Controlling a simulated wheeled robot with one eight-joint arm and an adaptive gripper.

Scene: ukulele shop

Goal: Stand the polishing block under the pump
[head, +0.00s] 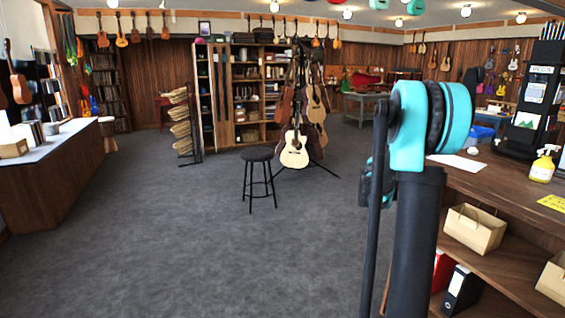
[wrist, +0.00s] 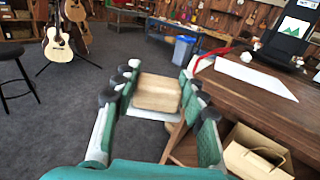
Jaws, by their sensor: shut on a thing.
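A light wooden block (wrist: 157,93), the polishing block, is between the fingers of my gripper (wrist: 159,84) in the wrist view. The green fingers with dark tips are shut on its left and right sides, and it is held in the air left of the wooden counter (wrist: 225,88). In the head view my arm hides the block and most of the gripper. A spray bottle (head: 543,165) with yellow contents and a white trigger top stands on the counter at the right of the head view. I cannot tell whether it is the pump.
A white sheet (wrist: 258,77) lies on the counter near a dark display rack (head: 537,90). Paper bags (head: 474,228) sit on the shelf below. A black stool (head: 258,156) and a guitar stand are on the open carpet. A blue bin (wrist: 183,50) stands beyond the counter.

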